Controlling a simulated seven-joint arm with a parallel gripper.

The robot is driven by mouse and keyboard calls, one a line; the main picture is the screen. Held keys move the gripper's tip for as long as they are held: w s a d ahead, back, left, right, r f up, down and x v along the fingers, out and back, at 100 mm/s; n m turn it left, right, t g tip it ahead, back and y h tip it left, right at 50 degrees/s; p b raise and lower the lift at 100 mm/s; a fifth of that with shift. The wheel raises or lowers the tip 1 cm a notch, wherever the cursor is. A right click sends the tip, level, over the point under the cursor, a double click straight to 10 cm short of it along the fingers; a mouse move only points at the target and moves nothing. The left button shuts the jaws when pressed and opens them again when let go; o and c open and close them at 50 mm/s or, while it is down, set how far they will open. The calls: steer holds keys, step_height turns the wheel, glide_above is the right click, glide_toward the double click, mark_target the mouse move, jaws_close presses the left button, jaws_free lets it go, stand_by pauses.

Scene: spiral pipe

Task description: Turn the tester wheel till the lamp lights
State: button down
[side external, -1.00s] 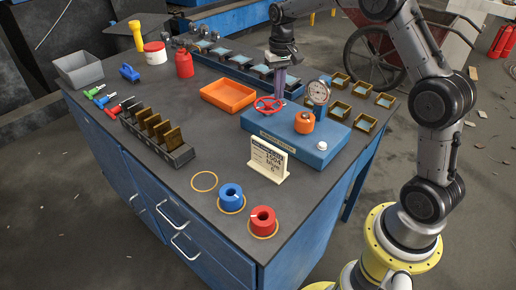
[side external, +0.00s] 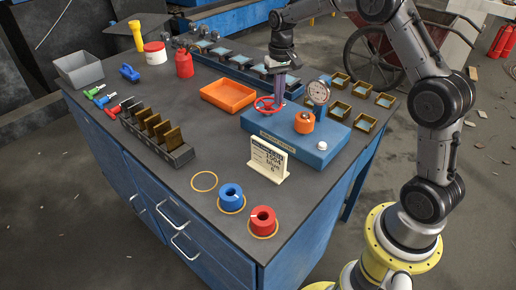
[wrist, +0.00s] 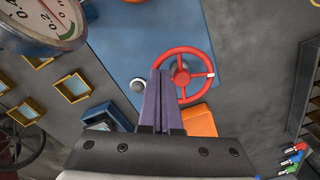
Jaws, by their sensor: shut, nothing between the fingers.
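The red tester wheel (side external: 268,104) stands at the back left of the blue tester box (side external: 318,158). The wrist view shows the wheel (wrist: 184,53) with a pale mark on its right rim. My gripper (side external: 278,97) is shut and empty, pointing down at the wheel. In the wrist view its purple fingers (wrist: 159,75) overlap the wheel's left rim; I cannot tell if they touch. A white dome (side external: 322,146) sits at the box's front right corner. Neither looks clearly lit; I cannot tell which is the lamp.
A round gauge (side external: 318,92) and an orange part (side external: 304,122) stand on the box, close to my gripper. An orange tray (side external: 228,96) lies left of the wheel. A lettered sign (side external: 268,161) stands in front. Several small bins (side external: 362,122) are at the right.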

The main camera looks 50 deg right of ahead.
mark_target(264, 109)
steer(key=shift+s+a, duration=0.2)
steer(key=shift+a, duration=0.1)
steer(key=shift+s+a, duration=0.15)
steer(key=shift+a, duration=0.05)
steer(key=shift+s+a+f, duration=0.1)
steer(key=shift+a+f, duration=0.05)
steer(key=shift+a, duration=0.4)
steer(key=shift+s+a+f, duration=0.1)
steer(key=shift+a, duration=0.45)
stand_by(1.0)
steer(key=shift+w+a+f, duration=0.1)
steer(key=shift+w+a, duration=0.2)
steer(key=shift+a, duration=0.4)
stand_by(0.4)
steer(key=shift+w+a, duration=0.25)
steer(key=shift+w, duration=0.1)
stand_by(0.4)
steer(key=shift+w+a, duration=0.2)
steer(key=shift+w, duration=0.1)
steer(key=shift+w, duration=0.15)
